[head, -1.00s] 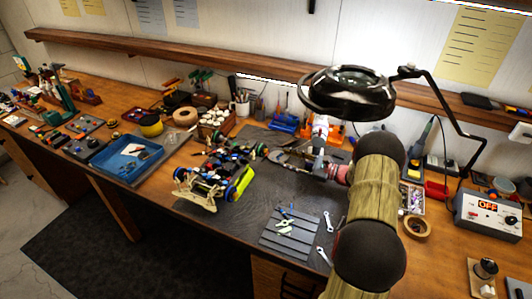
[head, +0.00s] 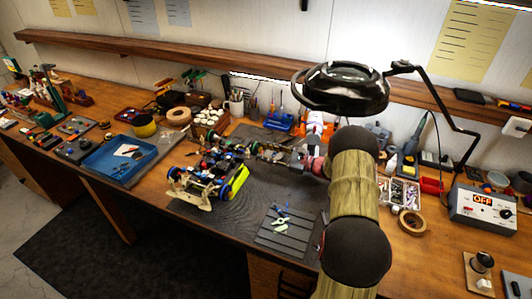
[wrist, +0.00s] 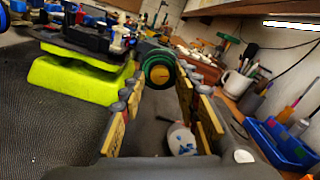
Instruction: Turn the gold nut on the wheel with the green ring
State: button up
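The RC racecar (head: 210,172) stands on the dark mat left of my arm, its lime-yellow side part (wrist: 75,80) at left in the wrist view. The wheel with the green ring (wrist: 146,57) shows ahead, near the tips of my fingers. The round gold nut (wrist: 160,74) faces my wrist camera at its centre. My gripper (wrist: 160,85) is open, one finger on each side of the nut's line. I cannot tell whether the fingertips touch the wheel. In the head view my gripper (head: 268,152) reaches the car's far right corner, where the wheel is hard to make out.
A pen mug (head: 236,103) and blue bin (head: 278,121) stand behind. A white rounded object (wrist: 181,139) shows below, between my fingers. A ribbed grey tray (head: 283,232) lies in front. A magnifier lamp (head: 345,90) hangs over my arm. A blue tray (head: 118,157) is at left.

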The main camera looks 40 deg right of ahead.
grip_shut()
jog(key=shift+n+b, duration=0.3)
jog(key=shift+b, duration=0.05)
jog(key=n+b, duration=0.2)
jog(key=shift+f+n+b, duration=0.15)
jog(key=shift+n+b, duration=0.15)
jog(key=shift+b, duration=0.1)
jog(key=n+b, duration=0.2)
jog(key=b, duration=0.1)
jog(key=shift+d+n, duration=0.1)
jog(key=shift+n, duration=0.3)
jog(key=n+b, duration=0.4)
jog(key=b, duration=0.1)
jog(key=n+b, duration=0.3)
jog(key=shift+r, duration=0.2)
jog(key=shift+n+b, duration=0.3)
jog(key=shift+n, duration=0.1)
